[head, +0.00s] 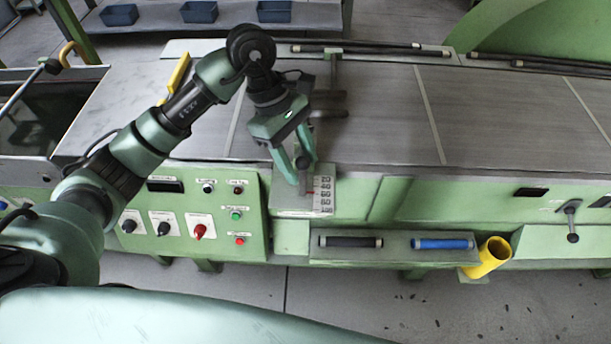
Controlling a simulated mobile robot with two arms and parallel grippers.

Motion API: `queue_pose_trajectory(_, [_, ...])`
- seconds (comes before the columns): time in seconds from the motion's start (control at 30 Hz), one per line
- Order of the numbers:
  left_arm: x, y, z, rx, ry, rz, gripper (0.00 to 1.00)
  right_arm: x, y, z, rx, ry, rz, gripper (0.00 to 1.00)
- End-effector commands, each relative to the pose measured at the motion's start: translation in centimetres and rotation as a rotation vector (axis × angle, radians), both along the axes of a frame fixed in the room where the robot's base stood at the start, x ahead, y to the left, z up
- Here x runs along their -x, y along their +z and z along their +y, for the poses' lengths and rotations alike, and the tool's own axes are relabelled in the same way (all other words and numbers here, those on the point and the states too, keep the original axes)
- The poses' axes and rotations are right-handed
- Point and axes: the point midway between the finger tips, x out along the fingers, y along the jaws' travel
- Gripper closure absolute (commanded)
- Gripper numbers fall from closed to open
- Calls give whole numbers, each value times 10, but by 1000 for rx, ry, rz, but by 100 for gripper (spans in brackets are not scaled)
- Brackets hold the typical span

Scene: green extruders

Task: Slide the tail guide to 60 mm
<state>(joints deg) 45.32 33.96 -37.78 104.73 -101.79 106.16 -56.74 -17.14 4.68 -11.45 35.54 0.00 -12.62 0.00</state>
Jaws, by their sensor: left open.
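The tail guide (330,115) appears as dark bars on a green rail across the grey table top, partly hidden behind my left gripper. A white scale plate (325,196) with numbers sits at the table's front edge. A small red mark shows at its left side, near the middle numbers; the exact reading is too small to tell. My left gripper (303,182) is open and points down just left of the scale. A dark knob-like part shows beside its fingers; I cannot tell whether they touch it. My right gripper is not in view.
A green control panel (212,215) with knobs and buttons is left of the scale. A front ledge holds a black roller (350,242) and a blue roller (441,244), with a yellow tube (487,257) beside it. The table top right of the guide is clear.

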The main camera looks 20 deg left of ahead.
Motion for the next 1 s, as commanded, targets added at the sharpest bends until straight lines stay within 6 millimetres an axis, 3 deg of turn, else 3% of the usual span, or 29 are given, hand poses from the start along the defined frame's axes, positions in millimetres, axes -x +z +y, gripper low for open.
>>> queue_pose_trajectory(0.23, [-3, 23, 10, -1, 0, 0, 51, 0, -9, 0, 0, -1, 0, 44])
queue_pose_trajectory(0.77, [-3, 26, 10, 0, 0, 1, 51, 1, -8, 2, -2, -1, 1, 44])
queue_pose_trajectory(0.87, [-3, 34, 10, 0, 0, 1, 51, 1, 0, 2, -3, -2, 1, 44])
queue_pose_trajectory(1.0, [-3, 58, 10, 0, 0, 1, 51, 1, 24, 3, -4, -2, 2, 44])
